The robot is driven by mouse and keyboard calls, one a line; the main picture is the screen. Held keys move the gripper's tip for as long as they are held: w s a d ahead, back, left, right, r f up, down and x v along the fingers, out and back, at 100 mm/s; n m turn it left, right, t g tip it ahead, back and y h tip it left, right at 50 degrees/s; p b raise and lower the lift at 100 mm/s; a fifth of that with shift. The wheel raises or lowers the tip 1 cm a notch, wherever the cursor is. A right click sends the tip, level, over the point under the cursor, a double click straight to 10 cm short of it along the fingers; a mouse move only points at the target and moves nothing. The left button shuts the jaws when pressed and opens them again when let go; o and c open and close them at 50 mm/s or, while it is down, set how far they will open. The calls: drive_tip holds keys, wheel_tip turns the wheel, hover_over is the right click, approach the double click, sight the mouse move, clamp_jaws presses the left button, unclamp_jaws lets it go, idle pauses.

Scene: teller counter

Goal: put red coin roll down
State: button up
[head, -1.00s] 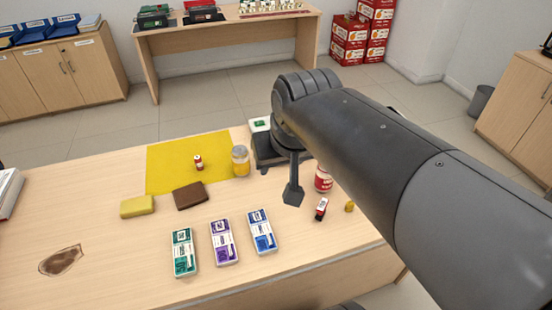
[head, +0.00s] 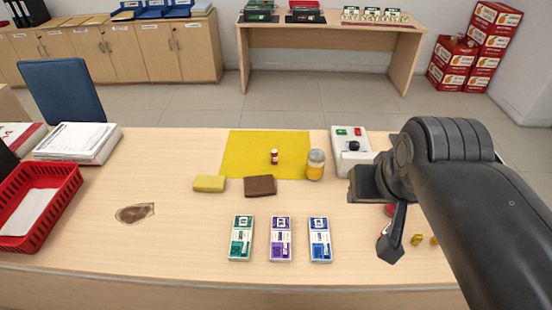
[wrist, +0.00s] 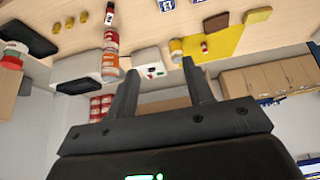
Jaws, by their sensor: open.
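The red coin roll (head: 274,157) is a small red and white cylinder standing upright on the yellow mat (head: 235,150) on the counter. In the wrist view, a small red spot on the yellow mat (wrist: 230,42) appears to be the same roll (wrist: 204,47). My gripper (wrist: 160,69) is open, with nothing between its two fingers. In the head view my arm is over the right part of the counter, well apart from the roll, and hides much of the gripper.
A yellow-filled jar (head: 316,165), a brown block (head: 260,186) and a yellow sponge (head: 209,183) sit by the mat. A white device (head: 350,145) stands right of it. Several banknote bundles (head: 281,240) lie in front. A red basket (head: 40,205) is at left.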

drive_tip(key=w+d+f+n+t+h, duration=0.15)
drive_tip(key=w+n, duration=0.35)
drive_tip(key=w, duration=0.7)
drive_tip(key=w+d+f+n+t, duration=0.25)
drive_tip(key=w+n, duration=0.25)
drive_tip(key=w, duration=0.7)
drive_tip(key=w+d+f+n+t+h, duration=0.1)
drive_tip(key=w+f+n, duration=0.3)
drive_tip(key=w, duration=0.8)
wheel_tip(320, 180, up, 9)
drive_tip(key=n+t+y, duration=0.7)
drive_tip(key=n, duration=1.7)
hover_over(275, 156)
drive_tip(key=s+d, duration=0.1)
drive_tip(key=s, duration=0.1)
drive_tip(key=shift+n, duration=0.5)
drive_tip(key=f, duration=3.6)
drive_tip(key=shift+w+a+f, duration=0.1)
drive_tip(key=shift+w+a, duration=0.05)
drive_tip(key=shift+a, duration=0.05)
drive_tip(key=shift+w+a+f, duration=0.15)
drive_tip(key=shift+w+f, duration=0.05)
drive_tip(key=shift+w, duration=0.25)
drive_tip(key=shift+w+a+f, duration=0.1)
drive_tip(key=shift+w+f, duration=0.05)
drive_tip(key=shift+w, duration=0.3)
drive_tip(key=shift+w+a, duration=0.2)
drive_tip(key=shift+w, duration=0.35)
